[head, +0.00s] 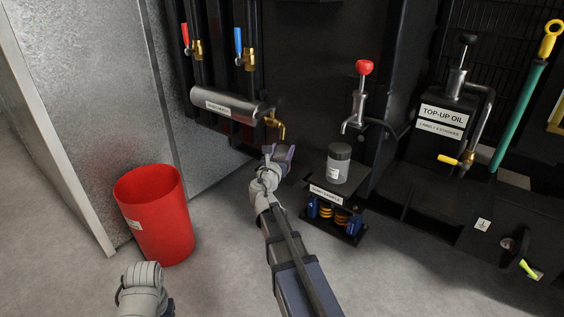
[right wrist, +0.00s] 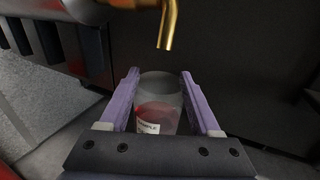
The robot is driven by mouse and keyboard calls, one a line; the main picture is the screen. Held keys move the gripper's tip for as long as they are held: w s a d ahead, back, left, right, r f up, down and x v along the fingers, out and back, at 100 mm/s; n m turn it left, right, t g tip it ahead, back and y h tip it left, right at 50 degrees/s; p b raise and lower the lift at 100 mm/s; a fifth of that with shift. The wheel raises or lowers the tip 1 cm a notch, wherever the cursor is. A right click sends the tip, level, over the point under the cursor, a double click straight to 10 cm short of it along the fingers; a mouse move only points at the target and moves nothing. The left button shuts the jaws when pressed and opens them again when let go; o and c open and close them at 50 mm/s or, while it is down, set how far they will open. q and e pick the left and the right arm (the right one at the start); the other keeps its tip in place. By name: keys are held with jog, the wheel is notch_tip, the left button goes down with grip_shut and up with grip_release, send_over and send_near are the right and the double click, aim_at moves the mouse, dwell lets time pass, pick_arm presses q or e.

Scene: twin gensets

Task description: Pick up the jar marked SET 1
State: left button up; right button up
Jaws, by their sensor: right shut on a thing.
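My right gripper (head: 279,153) is under the brass spout at the end of the grey cylinder. In the right wrist view its two purple fingers (right wrist: 160,103) are shut on a clear jar (right wrist: 158,110). This jar is open at the top, with red liquid in its lower part and a small white label; no SET 1 mark is readable on it. Another jar (head: 338,163), grey with a dark top, stands upright on the black stand; its label is too small to read. My left arm shows at the lower left, but its gripper fingers are out of view.
A brass spout (right wrist: 168,25) hangs just above and beyond the held jar. A red bin (head: 154,215) stands on the floor at left. A red-knobbed hand pump (head: 360,97) rises behind the black stand (head: 346,220). The top-up oil unit (head: 445,125) is at right.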

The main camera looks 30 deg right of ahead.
jog(key=c, duration=0.5)
pick_arm(q)
jog(key=shift+r+p, duration=0.35)
pick_arm(e)
jog(key=shift+r, duration=0.3)
grip_shut()
